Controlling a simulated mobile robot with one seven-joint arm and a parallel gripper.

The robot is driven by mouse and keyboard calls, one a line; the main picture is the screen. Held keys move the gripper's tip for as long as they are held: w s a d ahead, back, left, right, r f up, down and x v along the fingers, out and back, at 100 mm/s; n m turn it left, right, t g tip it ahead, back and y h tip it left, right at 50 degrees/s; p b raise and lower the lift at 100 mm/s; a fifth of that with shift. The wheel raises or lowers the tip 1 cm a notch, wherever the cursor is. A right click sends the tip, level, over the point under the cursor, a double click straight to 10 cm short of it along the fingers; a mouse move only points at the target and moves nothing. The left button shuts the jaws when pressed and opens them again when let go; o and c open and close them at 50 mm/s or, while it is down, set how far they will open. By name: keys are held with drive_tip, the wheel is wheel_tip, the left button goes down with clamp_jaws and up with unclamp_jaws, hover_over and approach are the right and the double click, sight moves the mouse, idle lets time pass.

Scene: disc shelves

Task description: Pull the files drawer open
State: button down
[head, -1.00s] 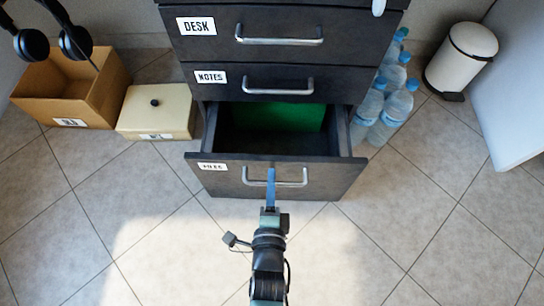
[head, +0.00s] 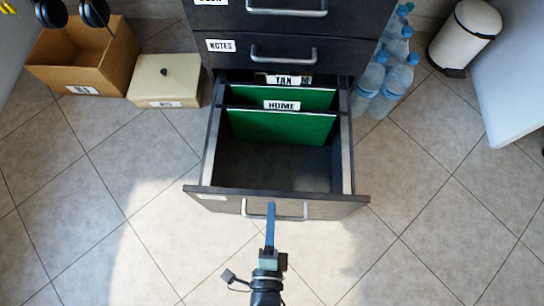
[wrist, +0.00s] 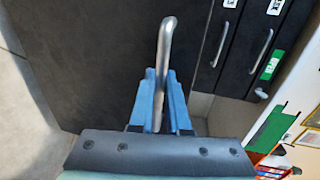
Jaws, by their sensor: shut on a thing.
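The files drawer (head: 345,165) is the lowest drawer of the dark cabinet and stands far out in the head view. Green folders (head: 282,127) with labels HOME and TAX hang at its back; its front part is empty. Its front (head: 330,209) carries a metal bar handle (head: 293,217). My gripper (head: 270,213) has its blue fingers at the left part of that handle. In the wrist view the handle (wrist: 166,45) runs between the two blue fingers of my gripper (wrist: 160,95), which are shut on it.
Two shut drawers, the notes drawer (head: 320,55) and one above, are over it. An open cardboard box (head: 75,62) and a cream lidded box (head: 163,82) stand left. Water bottles (head: 388,80) and a white bin (head: 465,40) stand right. The tiled floor in front is clear.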

drive_tip(key=shift+v, duration=0.95)
drive_tip(key=shift+d+f, duration=0.1)
drive_tip(key=shift+f, duration=0.1)
drive_tip(key=c, duration=1.2)
unclamp_jaws()
drive_tip(key=shift+s, duration=0.1)
drive_tip(key=p+v, duration=0.4)
drive_tip(key=v, duration=0.9)
drive_tip(key=shift+p, duration=0.3)
